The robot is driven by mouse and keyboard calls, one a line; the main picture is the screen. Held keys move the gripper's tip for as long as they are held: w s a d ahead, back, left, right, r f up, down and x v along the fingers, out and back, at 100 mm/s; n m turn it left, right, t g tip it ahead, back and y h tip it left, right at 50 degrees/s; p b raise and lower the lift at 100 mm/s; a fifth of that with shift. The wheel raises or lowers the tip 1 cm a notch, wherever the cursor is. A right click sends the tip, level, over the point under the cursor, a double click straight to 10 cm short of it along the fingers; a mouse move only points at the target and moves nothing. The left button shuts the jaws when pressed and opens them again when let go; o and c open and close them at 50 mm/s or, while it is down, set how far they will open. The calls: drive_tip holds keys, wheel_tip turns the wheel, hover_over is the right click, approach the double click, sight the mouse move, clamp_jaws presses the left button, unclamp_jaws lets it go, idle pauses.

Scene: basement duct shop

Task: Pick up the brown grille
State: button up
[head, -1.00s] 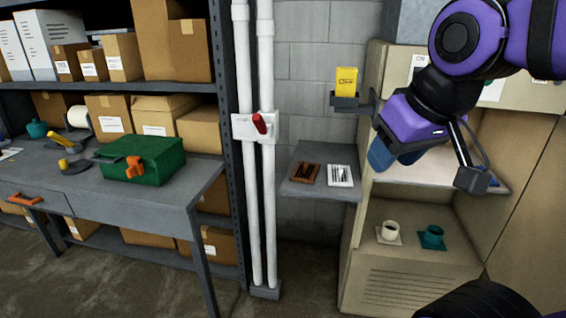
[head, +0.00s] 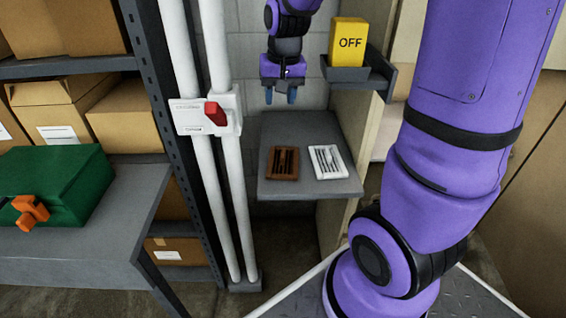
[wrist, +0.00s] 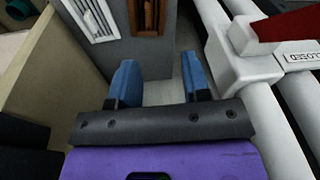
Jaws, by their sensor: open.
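The brown grille (head: 284,163) lies flat on a small grey shelf (head: 310,188), left of a white grille (head: 327,161). My gripper (head: 280,96) is above and behind the brown grille in the head view, its blue fingers pointing down, apart and empty. In the wrist view my gripper (wrist: 155,85) is open, with nothing between its fingers. There the brown grille (wrist: 147,16) shows at the top edge, partly cut off, and the white grille (wrist: 92,16) is to its left.
White vertical pipes (head: 208,170) with a red-handled valve (head: 215,113) stand left of the shelf. A yellow OFF block (head: 347,42) sits in a grey holder (head: 377,78) at right, above the shelf. A green case (head: 52,184) lies on the workbench (head: 75,252).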

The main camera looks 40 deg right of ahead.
drive_tip(key=w+d+f+m+g, duration=0.1)
drive_tip(key=w+d+f, duration=0.2)
drive_tip(key=f, duration=0.4)
drive_tip(key=w+d+f+m+g, duration=0.1)
drive_tip(key=w+d+f+m, duration=0.15)
drive_tip(key=f, duration=0.45)
hover_over(283, 153)
drive_tip(key=s, duration=0.1)
drive_tip(key=shift+n, duration=0.35)
wheel_tip(283, 153, down, 5)
drive_tip(key=shift+s+f, duration=0.1)
drive_tip(key=shift+f, duration=0.1)
drive_tip(key=f, duration=0.2)
drive_tip(key=w+f, duration=0.1)
drive_tip(key=f, duration=0.1)
drive_tip(key=shift+f, duration=0.65)
drive_tip(key=shift+c, duration=0.4)
drive_tip(key=shift+w, duration=0.1)
clamp_jaws()
